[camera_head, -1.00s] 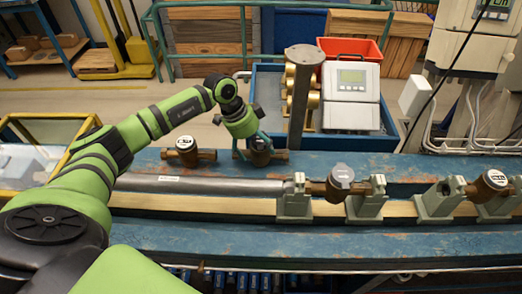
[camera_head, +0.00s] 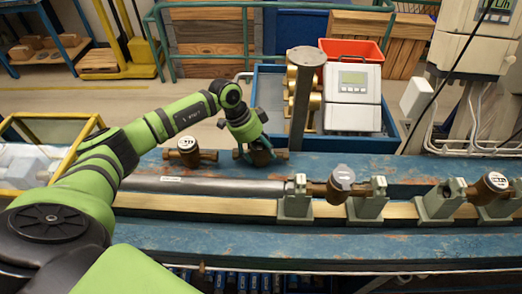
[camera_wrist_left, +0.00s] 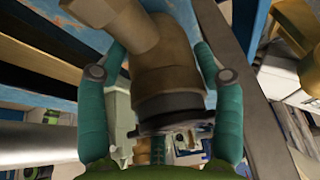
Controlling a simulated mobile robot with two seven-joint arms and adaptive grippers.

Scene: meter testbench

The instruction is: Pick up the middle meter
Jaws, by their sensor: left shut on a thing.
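A brown meter (camera_head: 262,158) lies on the blue bench top near its back edge. My left gripper (camera_head: 258,145) comes down on it from above and is shut on it. In the left wrist view my two teal fingers (camera_wrist_left: 160,78) stand on either side of the brown meter body (camera_wrist_left: 165,62), with its dark collar nearer the camera. The fingers hide part of the meter in the head view. Another brown meter (camera_head: 188,152) stands on the bench to the left, apart from the gripper. My right gripper is not in view.
Two more meters, one with a grey lid (camera_head: 343,178) and one with a round display (camera_head: 494,182), sit between grey-green clamps (camera_head: 296,200) along the rail. A metal post (camera_head: 303,100) rises close to the right of my left gripper. A grey pipe (camera_head: 220,187) lies in front.

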